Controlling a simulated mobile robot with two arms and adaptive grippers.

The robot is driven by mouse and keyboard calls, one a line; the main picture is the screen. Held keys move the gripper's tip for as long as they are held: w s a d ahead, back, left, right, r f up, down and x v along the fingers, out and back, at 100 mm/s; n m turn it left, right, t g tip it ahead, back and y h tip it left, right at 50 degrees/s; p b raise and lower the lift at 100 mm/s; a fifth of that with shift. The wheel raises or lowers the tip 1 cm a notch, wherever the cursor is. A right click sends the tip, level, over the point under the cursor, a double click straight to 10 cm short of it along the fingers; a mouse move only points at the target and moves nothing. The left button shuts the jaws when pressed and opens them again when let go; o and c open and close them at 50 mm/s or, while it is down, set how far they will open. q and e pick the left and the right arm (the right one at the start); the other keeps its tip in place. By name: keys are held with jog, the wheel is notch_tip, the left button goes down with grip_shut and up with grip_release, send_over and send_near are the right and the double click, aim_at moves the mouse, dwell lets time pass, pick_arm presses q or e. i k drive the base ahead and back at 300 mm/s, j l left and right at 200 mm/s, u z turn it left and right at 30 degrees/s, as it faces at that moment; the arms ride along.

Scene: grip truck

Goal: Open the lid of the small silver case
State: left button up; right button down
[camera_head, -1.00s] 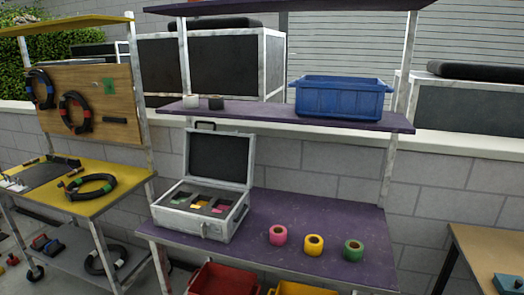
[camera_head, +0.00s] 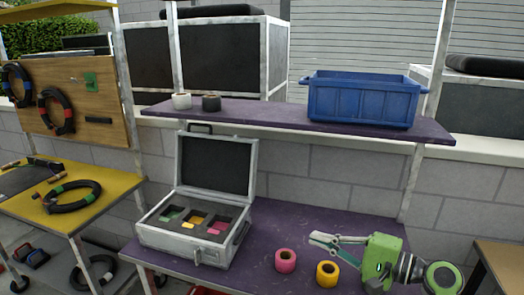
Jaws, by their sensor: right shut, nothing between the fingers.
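The small silver case (camera_head: 185,240) stands on the left part of the purple lower shelf. Its lid (camera_head: 216,163) is raised upright at the back, showing a dark lining. Inside, dark foam holds green, yellow and pink pieces. My right gripper (camera_head: 316,240) comes in from the right above the shelf, to the right of the case and apart from it. It is shut and empty, with its fingers pointing left towards the case. My left gripper is not in view.
A pink roll (camera_head: 285,261) and a yellow roll (camera_head: 327,273) stand on the purple shelf (camera_head: 285,221) below my right gripper. A blue crate (camera_head: 362,100), a white roll (camera_head: 181,101) and a black roll (camera_head: 211,103) are on the upper shelf. A yellow table (camera_head: 60,219) stands left.

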aim_at(222, 166)
jog(key=i, duration=1.45)
